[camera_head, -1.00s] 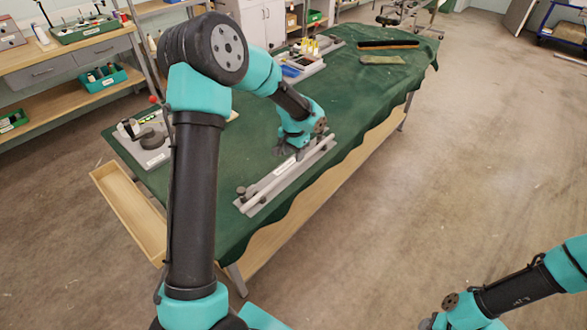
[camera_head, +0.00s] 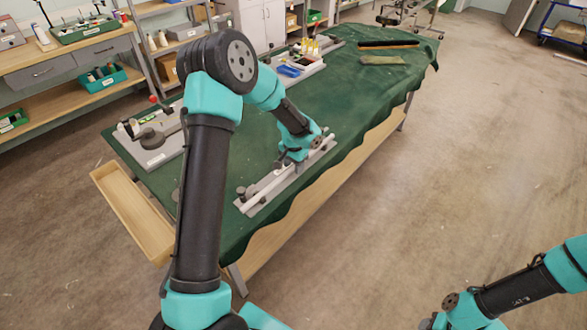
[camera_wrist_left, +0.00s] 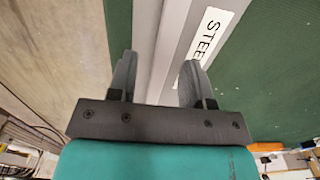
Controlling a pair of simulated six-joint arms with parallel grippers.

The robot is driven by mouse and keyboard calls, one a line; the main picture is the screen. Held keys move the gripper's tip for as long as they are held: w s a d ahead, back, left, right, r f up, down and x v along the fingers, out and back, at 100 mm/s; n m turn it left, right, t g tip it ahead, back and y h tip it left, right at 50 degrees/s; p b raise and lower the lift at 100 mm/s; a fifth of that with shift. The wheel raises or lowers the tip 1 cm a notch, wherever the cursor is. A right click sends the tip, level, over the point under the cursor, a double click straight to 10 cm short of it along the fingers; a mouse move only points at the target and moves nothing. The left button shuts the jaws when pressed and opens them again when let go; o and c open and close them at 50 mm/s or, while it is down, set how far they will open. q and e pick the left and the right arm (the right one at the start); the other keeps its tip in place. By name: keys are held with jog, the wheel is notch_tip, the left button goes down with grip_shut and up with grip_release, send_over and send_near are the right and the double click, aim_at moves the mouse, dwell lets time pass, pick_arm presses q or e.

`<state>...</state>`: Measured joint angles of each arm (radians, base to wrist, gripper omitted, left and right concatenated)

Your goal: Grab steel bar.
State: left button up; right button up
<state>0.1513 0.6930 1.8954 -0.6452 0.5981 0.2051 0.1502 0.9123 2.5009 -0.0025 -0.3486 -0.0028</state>
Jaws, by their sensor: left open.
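The steel bar (camera_head: 257,200) is a long, pale grey rod lying along a grey tray (camera_head: 262,207) near the front edge of the green-covered table. My left gripper (camera_head: 287,162) is low over the middle of the tray. In the left wrist view the gripper (camera_wrist_left: 157,80) is open. Its two dark fingers stand on either side of the bar (camera_wrist_left: 168,45), with gaps showing. A white label reading "STEE" (camera_wrist_left: 207,35) shows beside the right finger. My right arm is at the lower right, its fingers outside the picture.
A dark round knob (camera_head: 241,191) stands at the tray's near end. Another grey tray with a dark round part (camera_head: 150,138) sits at the table's left. A wooden drawer (camera_head: 130,212) sticks out below. The table's middle is mostly clear.

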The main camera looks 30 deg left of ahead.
pick_arm(q)
jog(key=shift+c, duration=0.4)
grip_shut()
dwell(0.6)
